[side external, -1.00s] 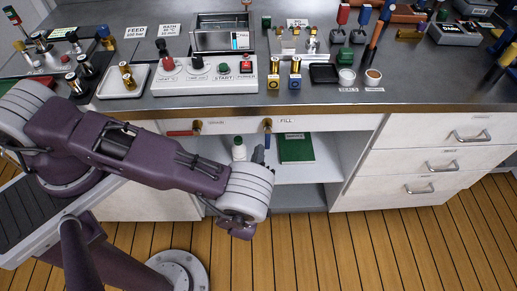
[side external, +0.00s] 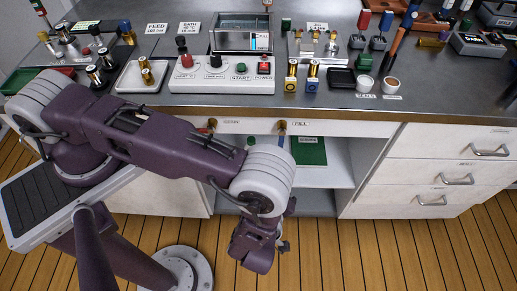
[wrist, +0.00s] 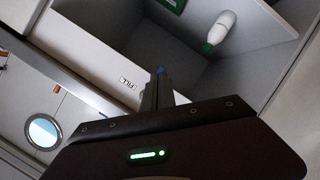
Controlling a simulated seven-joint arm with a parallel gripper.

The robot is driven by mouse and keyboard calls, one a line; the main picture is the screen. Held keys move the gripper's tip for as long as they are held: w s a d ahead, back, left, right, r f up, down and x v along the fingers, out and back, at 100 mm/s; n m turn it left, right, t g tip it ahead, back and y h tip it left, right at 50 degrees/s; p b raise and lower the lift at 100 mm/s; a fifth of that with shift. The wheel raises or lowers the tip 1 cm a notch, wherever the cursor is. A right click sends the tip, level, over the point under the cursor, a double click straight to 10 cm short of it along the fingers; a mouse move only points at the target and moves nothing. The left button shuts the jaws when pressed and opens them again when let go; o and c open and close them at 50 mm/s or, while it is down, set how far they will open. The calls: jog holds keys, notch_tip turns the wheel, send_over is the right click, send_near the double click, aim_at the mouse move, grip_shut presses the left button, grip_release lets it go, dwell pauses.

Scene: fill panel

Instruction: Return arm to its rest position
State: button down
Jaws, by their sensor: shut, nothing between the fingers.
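My arm reaches over the floor in front of the bench in the side view. Its wrist end hangs below the bench front, and the fingertips are too small or hidden there to make out. In the wrist view my gripper (wrist: 158,92) has its dark fingers together with nothing between them. A small blue spot shows at the fingertips; I cannot tell if it is a handle behind them. The FILL label (wrist: 127,83) is on the panel edge beyond the gripper. In the side view a blue-handled valve (side external: 282,131) sits under the bench edge.
The bench top (side external: 430,95) carries a control box (side external: 222,80), a bath (side external: 241,38) and several fittings. The open shelf holds a green book (side external: 308,151) and a white bottle with a green cap (wrist: 222,30). White drawers (side external: 450,176) stand to the right.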

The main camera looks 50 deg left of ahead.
jog(key=w+d+r+m+g+h, duration=0.1)
jog(key=w+d+r+g+h, duration=0.1)
jog(key=w+d+r+h, duration=0.5)
jog(key=w+d+r+m+g+h, duration=0.1)
jog(key=w+d+r+m, duration=0.2)
jog(key=r, duration=0.8)
notch_tip(320, 180, up, 14)
jog(key=a+m+h, duration=0.2)
jog(key=m+h, duration=0.1)
jog(key=s+a+r+m+g, duration=0.2)
jog(key=s+a+r+m, duration=0.3)
jog(key=s+a+r, duration=0.35)
jog(key=s+a+m+y, duration=0.1)
jog(key=s+a+m, duration=0.1)
jog(key=s+a, duration=0.5)
jog(key=s+a+m+g+y, duration=0.1)
jog(key=s+a+m+y, duration=0.1)
jog(key=s+a, duration=0.5)
jog(key=s, duration=0.5)
jog(key=shift+f+m, duration=0.15)
jog(key=shift+m, duration=0.15)
